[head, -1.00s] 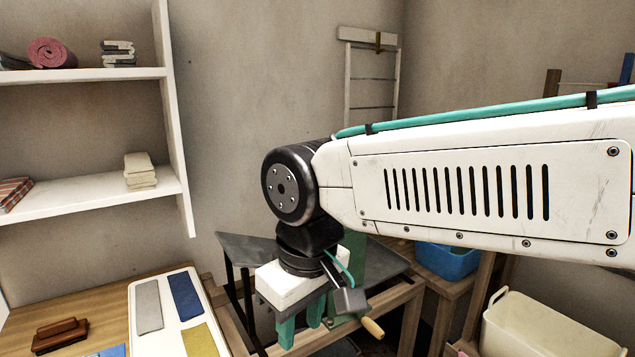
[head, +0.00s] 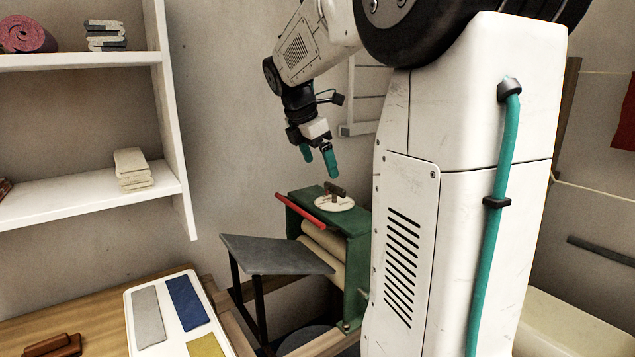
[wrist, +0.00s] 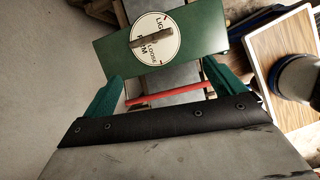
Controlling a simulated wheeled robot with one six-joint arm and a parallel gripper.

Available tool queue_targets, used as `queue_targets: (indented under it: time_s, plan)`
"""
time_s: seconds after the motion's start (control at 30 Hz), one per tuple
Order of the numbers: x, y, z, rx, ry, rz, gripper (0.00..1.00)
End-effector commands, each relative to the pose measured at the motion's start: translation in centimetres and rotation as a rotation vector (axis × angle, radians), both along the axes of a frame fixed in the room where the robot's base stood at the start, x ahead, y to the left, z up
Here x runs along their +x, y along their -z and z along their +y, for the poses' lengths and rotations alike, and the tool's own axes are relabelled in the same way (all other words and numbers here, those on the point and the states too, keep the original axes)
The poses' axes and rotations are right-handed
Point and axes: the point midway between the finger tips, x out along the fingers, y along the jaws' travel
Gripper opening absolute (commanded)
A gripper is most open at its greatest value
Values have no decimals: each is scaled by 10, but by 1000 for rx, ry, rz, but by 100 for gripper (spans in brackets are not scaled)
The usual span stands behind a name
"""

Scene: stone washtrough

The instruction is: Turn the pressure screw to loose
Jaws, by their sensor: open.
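The pressure screw (head: 335,189) is a dark bar handle on a round white dial plate (head: 349,204), on top of the green-framed mangle (head: 351,226). In the wrist view the handle (wrist: 152,40) lies across the dial (wrist: 160,53), nearly level in the picture. Lettering shows on the dial, with "LIG" and "LOOSE" partly readable; I cannot tell which mark the handle points to. My gripper (head: 319,163) is open and empty above the screw, its teal fingers pointing down, apart from the handle. In the wrist view the fingers frame the near side of the green top.
A red bar (head: 306,211) lies along the mangle's left top edge, above pale rollers (head: 323,243). A grey sloping board (head: 277,255) stands left of it. A white tray (head: 146,301) with coloured cloths is on the wooden table. White shelves (head: 96,190) stand at left.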

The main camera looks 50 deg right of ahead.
Motion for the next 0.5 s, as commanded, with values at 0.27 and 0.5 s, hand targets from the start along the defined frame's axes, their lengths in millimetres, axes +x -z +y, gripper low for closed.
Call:
queue_targets:
  time_s: [0.27,0.5]
  plan:
    - [5,14,-34,-11,-85,60,95]
    - [1,50,-47,-10,-83,60,95]
